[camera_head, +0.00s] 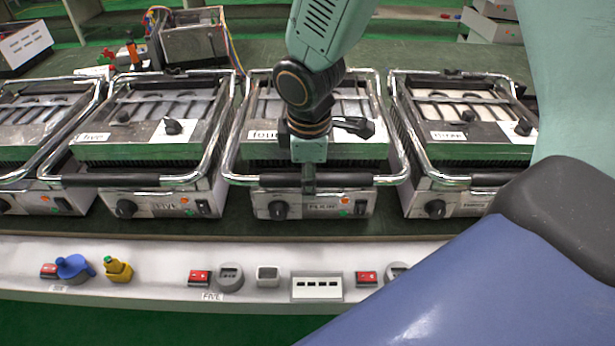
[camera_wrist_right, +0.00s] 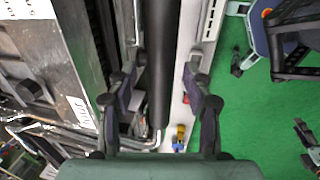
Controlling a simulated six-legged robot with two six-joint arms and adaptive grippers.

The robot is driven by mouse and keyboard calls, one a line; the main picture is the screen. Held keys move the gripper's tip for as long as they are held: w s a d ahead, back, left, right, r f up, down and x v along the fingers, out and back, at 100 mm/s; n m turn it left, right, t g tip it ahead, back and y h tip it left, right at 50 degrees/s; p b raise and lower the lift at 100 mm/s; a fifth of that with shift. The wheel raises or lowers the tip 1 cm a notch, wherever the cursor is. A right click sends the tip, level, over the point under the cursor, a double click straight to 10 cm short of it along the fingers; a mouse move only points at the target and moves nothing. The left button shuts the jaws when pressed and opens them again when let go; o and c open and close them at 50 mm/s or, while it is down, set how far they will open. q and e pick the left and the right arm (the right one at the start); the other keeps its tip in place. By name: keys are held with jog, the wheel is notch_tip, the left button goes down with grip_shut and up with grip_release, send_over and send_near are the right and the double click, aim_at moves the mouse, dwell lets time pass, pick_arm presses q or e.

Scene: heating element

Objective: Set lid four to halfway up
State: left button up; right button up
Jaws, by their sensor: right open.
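Lid four (camera_head: 350,148), a metal grill lid with a "four" label, sits in the middle of the row in the head view and looks lowered onto its base. Its black handle bar (camera_head: 345,179) runs across the front. My right gripper (camera_head: 309,185) is over the middle of this handle, coming down from above. In the right wrist view the handle (camera_wrist_right: 160,60) runs between the two fingers of the open gripper (camera_wrist_right: 160,88), with gaps showing on both sides. The gripper and arm hide part of the lid and handle in the head view.
Similar grills, lid five (camera_head: 105,150) on the left and another (camera_head: 485,150) on the right, stand close beside it with lids down.

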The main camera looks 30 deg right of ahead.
jog(key=shift+s, duration=0.2)
jog(key=shift+r, duration=0.1)
jog(key=shift+c, duration=0.5)
jog(key=shift+w, duration=0.2)
jog(key=c, duration=0.5)
grip_shut()
